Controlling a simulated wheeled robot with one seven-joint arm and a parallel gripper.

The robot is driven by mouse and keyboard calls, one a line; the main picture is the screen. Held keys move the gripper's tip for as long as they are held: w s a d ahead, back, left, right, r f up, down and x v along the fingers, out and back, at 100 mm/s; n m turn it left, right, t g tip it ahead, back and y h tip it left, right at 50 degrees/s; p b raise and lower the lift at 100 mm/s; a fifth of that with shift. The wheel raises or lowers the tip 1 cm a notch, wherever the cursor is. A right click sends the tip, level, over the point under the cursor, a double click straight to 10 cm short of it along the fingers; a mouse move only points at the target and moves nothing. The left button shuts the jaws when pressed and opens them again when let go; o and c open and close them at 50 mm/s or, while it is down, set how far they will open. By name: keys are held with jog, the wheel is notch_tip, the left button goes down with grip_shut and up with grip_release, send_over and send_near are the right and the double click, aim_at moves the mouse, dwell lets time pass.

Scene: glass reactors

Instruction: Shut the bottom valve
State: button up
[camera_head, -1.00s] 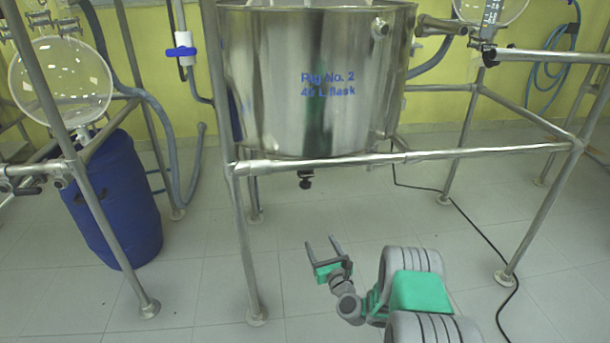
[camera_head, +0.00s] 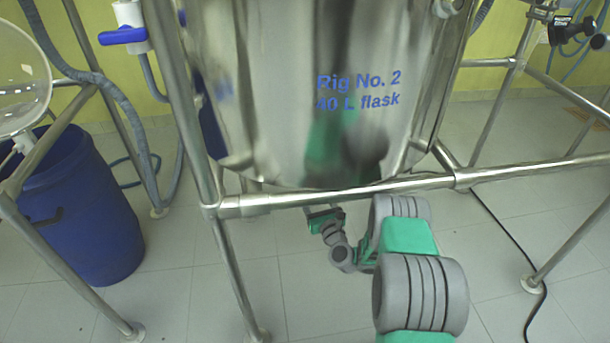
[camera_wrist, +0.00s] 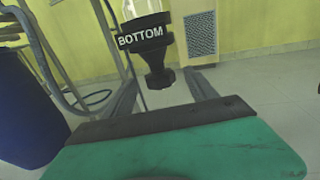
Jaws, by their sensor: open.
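The bottom valve (camera_wrist: 145,38) shows in the wrist view as a black fitting with a white BOTTOM label. Its black handle (camera_wrist: 158,76) hangs below on a narrow neck. My gripper (camera_wrist: 160,84) is open, with one finger on each side of the handle as seen from the wrist. I see no contact, and cannot tell whether the handle is between the fingertips or just beyond them. In the head view my gripper (camera_head: 322,212) is below the steel vessel (camera_head: 270,100) marked Rig No. 2; its fingers are mostly hidden by the frame bar, and the valve is hidden.
A steel frame bar (camera_head: 400,187) crosses in front of the vessel, above my gripper. Frame legs (camera_head: 238,280) stand at the sides. A blue drum (camera_head: 75,215) is at the left. A black cable (camera_head: 510,235) lies on the floor at the right.

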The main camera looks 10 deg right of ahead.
jog(key=w+a+b, duration=0.1)
jog(key=w, duration=0.6)
jog(key=shift+w+a, duration=0.15)
jog(key=shift+r, duration=0.1)
jog(key=shift+c, duration=0.5)
jog(key=c, duration=1.3)
jog(key=shift+f+y+b, duration=0.25)
jog(key=shift+y+b, duration=0.05)
jog(key=shift+b, duration=0.55)
jog(key=shift+s+a+r+n+g+y+b, duration=0.1)
jog(key=shift+s+a+n+g+y+b, duration=0.15)
jog(key=shift+n+g+y+b, duration=1.4)
jog(key=shift+s+a+r+n+g+y+b, duration=0.15)
jog(key=shift+a+n+g+y+b, duration=0.25)
jog(key=shift+n+g+y+b, duration=1.2)
jog(key=shift+s+a+f+n+g+y+b, duration=0.1)
jog(key=shift+s+a+n+g+y+b, duration=0.3)
jog(key=shift+n+y+b, duration=1.4)
